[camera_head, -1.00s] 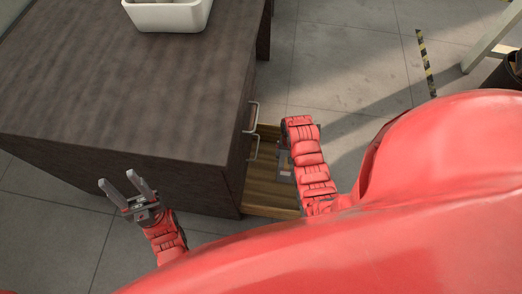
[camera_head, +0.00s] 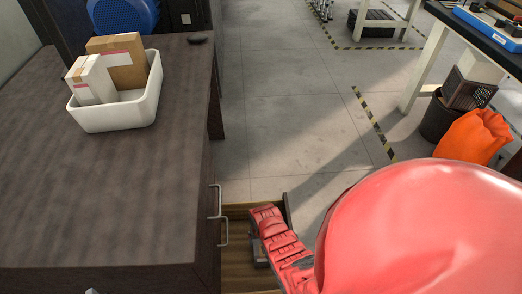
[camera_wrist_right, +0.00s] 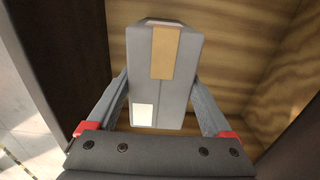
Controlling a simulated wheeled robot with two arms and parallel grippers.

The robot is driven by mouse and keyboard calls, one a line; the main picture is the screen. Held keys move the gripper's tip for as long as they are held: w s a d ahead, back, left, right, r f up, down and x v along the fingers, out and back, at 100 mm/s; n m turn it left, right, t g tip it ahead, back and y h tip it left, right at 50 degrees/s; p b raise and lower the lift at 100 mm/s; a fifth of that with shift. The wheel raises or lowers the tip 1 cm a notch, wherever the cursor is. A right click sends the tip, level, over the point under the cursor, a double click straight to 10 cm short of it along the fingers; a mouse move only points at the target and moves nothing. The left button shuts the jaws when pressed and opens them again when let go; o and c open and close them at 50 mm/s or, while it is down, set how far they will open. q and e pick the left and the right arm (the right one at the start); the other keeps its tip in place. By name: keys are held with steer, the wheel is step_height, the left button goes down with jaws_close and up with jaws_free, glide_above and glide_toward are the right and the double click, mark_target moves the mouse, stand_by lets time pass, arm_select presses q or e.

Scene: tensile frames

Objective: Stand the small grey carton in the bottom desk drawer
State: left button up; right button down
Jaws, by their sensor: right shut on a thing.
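The small grey carton (camera_wrist_right: 140,72) has a tan tape strip and a white label in the right wrist view. My right gripper (camera_wrist_right: 160,88) is shut on it, one finger on each side. The open bottom drawer (camera_head: 238,276) has a wooden inside, which fills much of the wrist view (camera_wrist_right: 235,70). The carton is over or inside this drawer; I cannot tell whether it touches the floor. In the head view my right arm reaches down there and mostly hides the carton. Only a small tip of my left gripper (camera_head: 91,291) shows at the bottom edge.
The dark desk (camera_head: 130,190) stands at left, with handles (camera_head: 222,232) above the open drawer. On top are a white bin (camera_head: 118,117) holding two boxes and a small dark object (camera_head: 201,39). An orange bag (camera_head: 474,137) is at right. The floor between is clear.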

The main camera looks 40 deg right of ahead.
steer(key=shift+f, duration=0.25)
steer(key=shift+f, duration=0.15)
jaws_free()
steer(key=shift+r, duration=0.55)
step_height(320, 180, up, 11)
steer(key=p, duration=0.2)
steer(key=shift+r, duration=0.15)
